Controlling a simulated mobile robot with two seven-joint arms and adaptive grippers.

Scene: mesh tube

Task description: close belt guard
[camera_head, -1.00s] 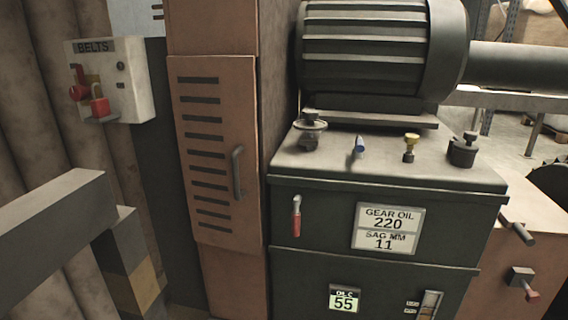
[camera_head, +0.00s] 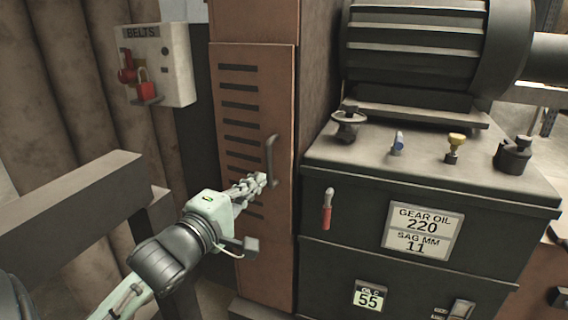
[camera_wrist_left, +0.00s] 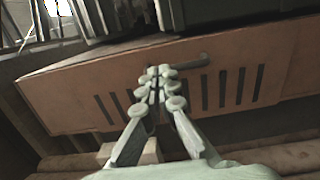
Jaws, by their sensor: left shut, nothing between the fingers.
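The belt guard (camera_head: 240,90) is a brown slotted door panel on the brown column, left of the dark gearbox. It looks flush or nearly flush with its frame; a small gap cannot be ruled out. Its grey bar handle (camera_head: 271,160) stands upright near its right edge. My left gripper (camera_head: 262,179) is shut and empty, with its fingertips at the panel just below and left of the handle. In the left wrist view the shut fingertips (camera_wrist_left: 158,72) lie over the guard (camera_wrist_left: 75,85) near the handle (camera_wrist_left: 190,62). Contact cannot be told. My right gripper is not in view.
A grey rail (camera_head: 70,215) runs at the lower left beside my left arm. A BELTS box (camera_head: 172,70) with a red padlock hangs at the upper left. The gearbox (camera_head: 335,255) with valves on top and a motor (camera_head: 410,60) stand at the right.

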